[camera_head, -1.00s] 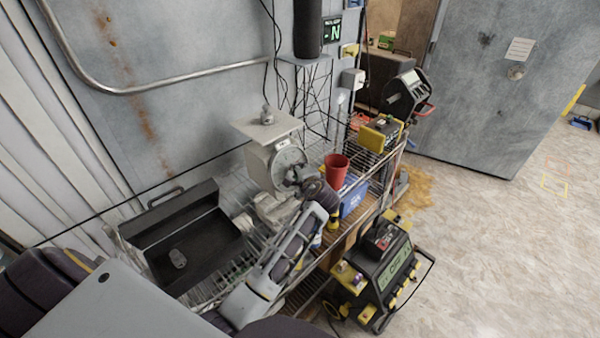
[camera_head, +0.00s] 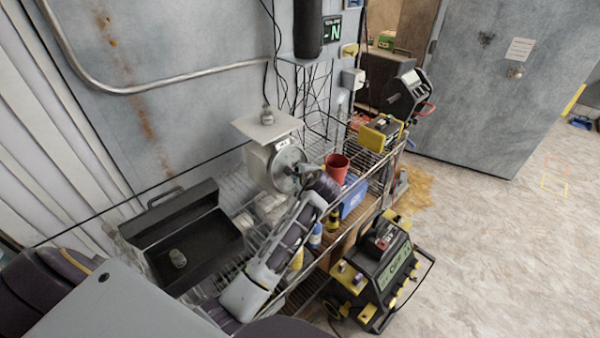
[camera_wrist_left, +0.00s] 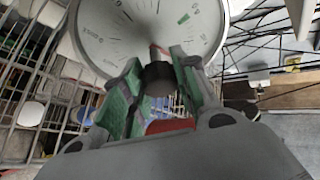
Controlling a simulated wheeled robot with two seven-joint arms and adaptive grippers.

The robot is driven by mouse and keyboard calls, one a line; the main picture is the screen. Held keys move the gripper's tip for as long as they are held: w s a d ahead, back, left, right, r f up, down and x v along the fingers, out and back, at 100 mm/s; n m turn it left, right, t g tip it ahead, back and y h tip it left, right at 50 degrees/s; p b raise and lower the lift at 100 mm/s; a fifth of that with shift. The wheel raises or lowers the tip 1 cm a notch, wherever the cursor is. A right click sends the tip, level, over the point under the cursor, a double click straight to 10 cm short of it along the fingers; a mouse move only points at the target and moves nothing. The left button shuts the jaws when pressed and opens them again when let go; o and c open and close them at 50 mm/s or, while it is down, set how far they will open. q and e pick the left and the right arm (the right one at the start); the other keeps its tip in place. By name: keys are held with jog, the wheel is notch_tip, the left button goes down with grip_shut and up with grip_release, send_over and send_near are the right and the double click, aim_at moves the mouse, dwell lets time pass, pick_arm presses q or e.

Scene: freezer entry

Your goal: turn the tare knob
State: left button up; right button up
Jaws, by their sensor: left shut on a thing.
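A scale (camera_head: 262,165) with a flat plate on top and a round white dial (camera_head: 288,170) stands on the wire shelf. A small metal weight (camera_head: 267,116) rests on its plate. My left gripper (camera_head: 305,178) is at the dial's lower right, the arm reaching up from below. In the left wrist view, my left gripper (camera_wrist_left: 158,75) has its green-padded fingers on either side of the dark tare knob (camera_wrist_left: 157,78), below the dial face (camera_wrist_left: 150,30), and is shut on it. In the head view the fingers and arm hide the knob. My right gripper is not in view.
An open black case (camera_head: 190,235) with a small weight (camera_head: 177,258) in it sits left of the arm. A red cup (camera_head: 337,166) and a blue box (camera_head: 353,197) stand close right of the gripper. A black-and-yellow machine (camera_head: 380,270) stands on the floor at right.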

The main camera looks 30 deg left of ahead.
pick_arm(q)
jog(key=shift+r, duration=0.1)
jog(key=o, duration=0.8)
jog(key=shift+o, duration=1.1)
jog(key=v, duration=1.2)
